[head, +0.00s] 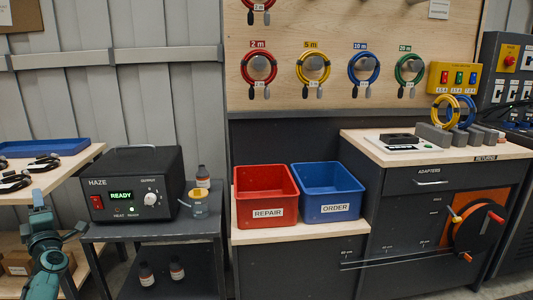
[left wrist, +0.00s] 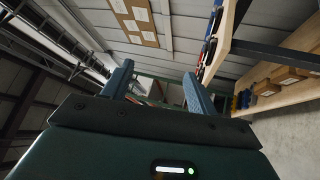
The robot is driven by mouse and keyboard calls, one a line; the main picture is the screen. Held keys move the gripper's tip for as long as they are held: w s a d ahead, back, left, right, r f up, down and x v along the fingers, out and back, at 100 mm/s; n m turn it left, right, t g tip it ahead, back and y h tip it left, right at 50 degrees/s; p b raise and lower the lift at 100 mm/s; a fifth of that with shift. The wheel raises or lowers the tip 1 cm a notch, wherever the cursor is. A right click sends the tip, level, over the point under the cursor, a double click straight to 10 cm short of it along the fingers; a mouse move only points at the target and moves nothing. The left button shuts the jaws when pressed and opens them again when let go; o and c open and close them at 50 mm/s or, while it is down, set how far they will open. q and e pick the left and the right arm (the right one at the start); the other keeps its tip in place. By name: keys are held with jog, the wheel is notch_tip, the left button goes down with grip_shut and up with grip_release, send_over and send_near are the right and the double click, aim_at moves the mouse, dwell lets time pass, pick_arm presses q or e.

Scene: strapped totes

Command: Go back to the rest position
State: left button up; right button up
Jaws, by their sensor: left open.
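My left gripper (head: 42,212) is at the lower left of the head view, in front of the wooden bench and left of the black haze machine (head: 135,185). In the left wrist view its two blue fingers (left wrist: 157,76) stand apart with nothing between them. They point up toward a grey panelled wall with papers on it. My right gripper is not in the head view.
A red REPAIR tote (head: 267,213) and a blue ORDER tote (head: 331,209) stand side by side on a low shelf. Coiled cables hang on the pegboard (head: 290,35) behind. A blue tray (head: 45,147) lies on the left bench. Bottles stand near the haze machine.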

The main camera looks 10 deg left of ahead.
pick_arm(q)
jog(key=s+a+r+m+t+y, duration=0.1)
jog(key=s+a+r+m, duration=0.1)
jog(key=s+a+r, duration=0.4)
jog(key=s+d+f+m+t+h, duration=0.1)
jog(key=d+f+m+h, duration=0.6)
jog(key=d, duration=0.4)
jog(key=s+d+f+m+t+h, duration=0.1)
jog(key=d+f+m+h, duration=0.45)
jog(key=d+m, duration=0.5)
jog(key=s+d+f+m+h, duration=0.1)
jog(key=d+f+m+h, duration=0.55)
jog(key=d, duration=0.65)
jog(key=s+d+f+m+g+h, duration=0.3)
jog(key=s+d+m+g+h, duration=0.3)
jog(key=s+d, duration=1.5)
notch_tip(320, 180, up, 5)
jog(key=w+d+n+g+y+p, duration=0.1)
jog(key=w+n+y+p, duration=0.1)
jog(key=p, duration=1.6)
jog(key=shift+w+r+n+y, duration=0.25)
jog(key=shift+n+y, duration=0.45)
jog(key=shift+y, duration=0.5)
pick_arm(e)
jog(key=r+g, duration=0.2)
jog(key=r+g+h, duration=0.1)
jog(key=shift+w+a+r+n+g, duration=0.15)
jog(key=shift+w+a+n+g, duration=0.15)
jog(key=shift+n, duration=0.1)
